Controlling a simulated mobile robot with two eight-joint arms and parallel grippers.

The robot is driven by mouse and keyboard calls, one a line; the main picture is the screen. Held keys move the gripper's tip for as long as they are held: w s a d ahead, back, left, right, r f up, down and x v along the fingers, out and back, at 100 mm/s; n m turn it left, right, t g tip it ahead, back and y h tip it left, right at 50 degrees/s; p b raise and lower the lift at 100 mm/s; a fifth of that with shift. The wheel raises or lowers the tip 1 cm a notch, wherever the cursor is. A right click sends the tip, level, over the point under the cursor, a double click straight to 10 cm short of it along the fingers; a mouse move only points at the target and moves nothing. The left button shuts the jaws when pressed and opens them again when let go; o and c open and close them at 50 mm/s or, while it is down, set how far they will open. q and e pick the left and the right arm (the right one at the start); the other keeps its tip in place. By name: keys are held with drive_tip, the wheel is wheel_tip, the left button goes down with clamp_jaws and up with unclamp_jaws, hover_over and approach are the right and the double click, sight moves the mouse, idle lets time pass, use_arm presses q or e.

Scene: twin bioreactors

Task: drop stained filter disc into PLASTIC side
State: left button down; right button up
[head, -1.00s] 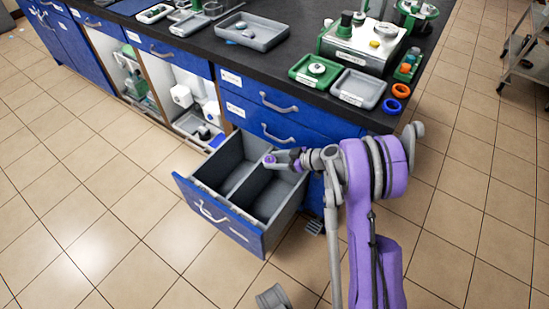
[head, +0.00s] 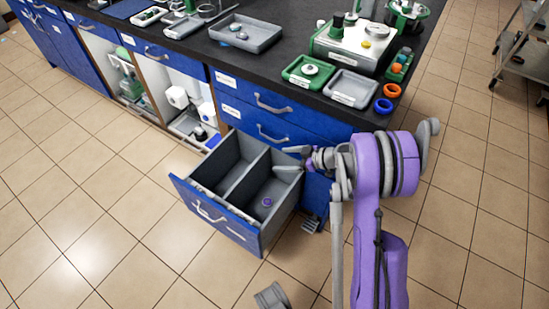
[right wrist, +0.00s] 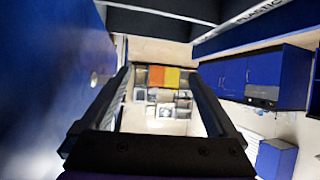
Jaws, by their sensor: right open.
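The stained filter disc (head: 267,202), small and round with a purple look, lies on the floor of the right-hand compartment of the open drawer (head: 213,222). A divider splits the drawer in two. My right gripper (head: 286,159) is open and empty above the back of that compartment, apart from the disc. In the right wrist view the two fingers (right wrist: 160,76) stand apart with nothing between them. A label reading PLASTIC (right wrist: 265,8) shows upside-free but partly cut off at the top of that view.
The dark bench top (head: 300,92) stands behind, with a grey tray (head: 246,33), a green tray (head: 309,69), and an orange ring (head: 392,90) and a blue ring (head: 383,105) near its edge. Tiled floor (head: 90,215) is clear left of the drawer.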

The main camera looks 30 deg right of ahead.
drive_tip(key=shift+p+v, duration=0.35)
drive_tip(key=shift+v, duration=2.05)
